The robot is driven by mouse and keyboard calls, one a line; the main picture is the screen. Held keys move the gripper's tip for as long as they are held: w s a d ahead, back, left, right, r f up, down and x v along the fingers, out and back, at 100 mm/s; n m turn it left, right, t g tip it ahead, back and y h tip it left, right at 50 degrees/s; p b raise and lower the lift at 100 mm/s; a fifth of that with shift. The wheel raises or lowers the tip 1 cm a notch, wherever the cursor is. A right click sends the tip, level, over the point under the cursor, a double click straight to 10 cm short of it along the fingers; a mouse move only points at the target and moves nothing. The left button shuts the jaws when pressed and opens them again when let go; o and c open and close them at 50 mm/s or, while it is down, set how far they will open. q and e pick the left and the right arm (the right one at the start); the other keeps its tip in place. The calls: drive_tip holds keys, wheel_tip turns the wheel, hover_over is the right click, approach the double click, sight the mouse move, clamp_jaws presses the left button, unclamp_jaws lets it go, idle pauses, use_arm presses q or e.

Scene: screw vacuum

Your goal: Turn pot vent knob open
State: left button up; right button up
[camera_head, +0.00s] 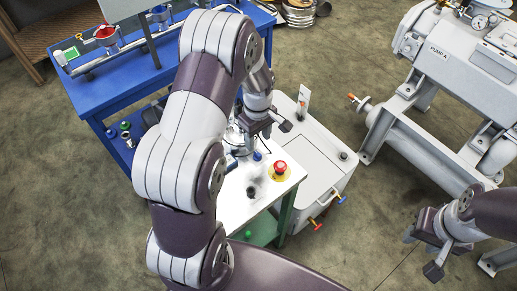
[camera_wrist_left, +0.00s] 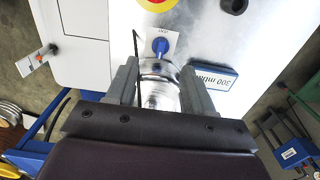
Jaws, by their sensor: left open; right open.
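The blue vent knob (camera_wrist_left: 160,47) sits on a small white label plate on the metal top, just beyond my left fingertips in the left wrist view. In the head view the blue knob (camera_head: 257,156) shows below my left gripper (camera_head: 270,124). My left gripper (camera_wrist_left: 158,78) is open, with its fingers on either side of a shiny metal cylinder (camera_wrist_left: 158,92) in the picture. I cannot tell whether they touch it. My left arm hides part of the bench in the head view. My right gripper (camera_head: 430,250) is open and empty over the floor at the lower right.
A red button (camera_head: 280,168) on a yellow disc is near the knob. A blue "300 mbar" sign (camera_wrist_left: 213,76) lies right of the cylinder. A white cabinet (camera_head: 320,160) adjoins the bench. A blue table (camera_head: 110,90) stands behind left, a grey pump (camera_head: 450,60) at right.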

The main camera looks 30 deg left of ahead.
sight(258, 155)
use_arm(q)
drive_tip(key=f, duration=0.6)
drive_tip(key=shift+s+d, duration=0.3)
drive_tip(key=shift+d, duration=0.05)
drive_tip(key=shift+w+a+f, duration=0.15)
drive_tip(key=shift+f, duration=0.4)
drive_tip(key=shift+r, duration=0.1)
use_arm(e)
drive_tip(key=shift+s+d+r, duration=0.25)
drive_tip(key=shift+s+d, duration=0.05)
drive_tip(key=shift+d, duration=0.05)
use_arm(q)
clamp_jaws()
drive_tip(key=shift+m, duration=0.3)
drive_tip(key=m+p, duration=0.1)
drive_tip(key=m, duration=0.2)
drive_tip(key=shift+s, duration=0.2)
drive_tip(key=shift+m, duration=1.9)
use_arm(e)
drive_tip(key=shift+r, duration=0.55)
